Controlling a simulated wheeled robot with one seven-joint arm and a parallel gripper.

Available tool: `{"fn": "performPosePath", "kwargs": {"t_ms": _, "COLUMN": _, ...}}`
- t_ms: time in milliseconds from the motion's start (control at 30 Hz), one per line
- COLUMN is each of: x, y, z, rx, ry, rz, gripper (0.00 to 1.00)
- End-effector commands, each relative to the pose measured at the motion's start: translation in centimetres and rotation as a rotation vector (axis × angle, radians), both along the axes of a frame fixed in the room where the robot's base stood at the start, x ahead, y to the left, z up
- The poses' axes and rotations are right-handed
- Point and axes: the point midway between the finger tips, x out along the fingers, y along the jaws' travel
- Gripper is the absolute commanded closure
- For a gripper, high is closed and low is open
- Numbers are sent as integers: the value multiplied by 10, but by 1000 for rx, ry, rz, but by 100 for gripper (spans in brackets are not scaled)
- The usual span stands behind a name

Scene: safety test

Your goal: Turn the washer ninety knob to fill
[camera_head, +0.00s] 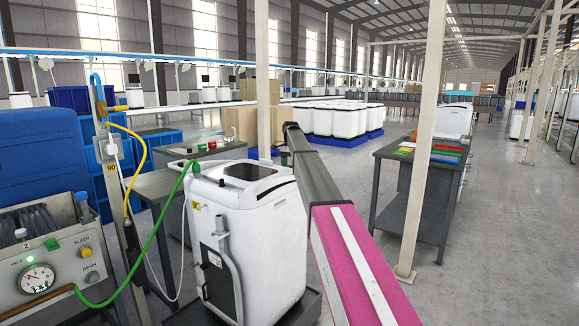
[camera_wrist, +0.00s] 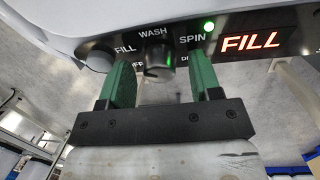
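The white washer (camera_head: 265,225) stands in front of me in the head view, with a dark lid on top. In the wrist view its dark control panel carries a round dark knob (camera_wrist: 156,60) ringed by the labels FILL, WASH, SPIN and partly hidden others. I cannot tell clearly where the knob's pointer aims. In the head view the gripper is hidden behind the arm and washer.
A grey round part (camera_wrist: 97,57) sits left of the knob. A green hose (camera_head: 153,245) runs from the washer to a gauge panel (camera_head: 50,265). A post bears a yellow 90 tag (camera_head: 110,167). A white pole (camera_head: 426,140) and dark workbench (camera_head: 420,190) stand right.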

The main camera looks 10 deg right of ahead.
Motion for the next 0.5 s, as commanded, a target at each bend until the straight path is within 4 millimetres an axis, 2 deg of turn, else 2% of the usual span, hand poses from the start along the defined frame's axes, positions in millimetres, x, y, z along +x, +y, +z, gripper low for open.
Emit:
{"fn": "performPosePath", "kwargs": {"t_ms": 267, "x": 1, "y": 0, "z": 3, "rx": 1, "ry": -1, "rz": 1, "gripper": 42}}
{"fn": "performPosePath", "kwargs": {"t_ms": 367, "x": 3, "y": 0, "z": 10, "rx": 1, "ry": -1, "rz": 1, "gripper": 42}}
{"fn": "performPosePath", "kwargs": {"t_ms": 500, "x": 6, "y": -1, "z": 29, "rx": 1, "ry": -2, "rz": 1, "gripper": 42}}
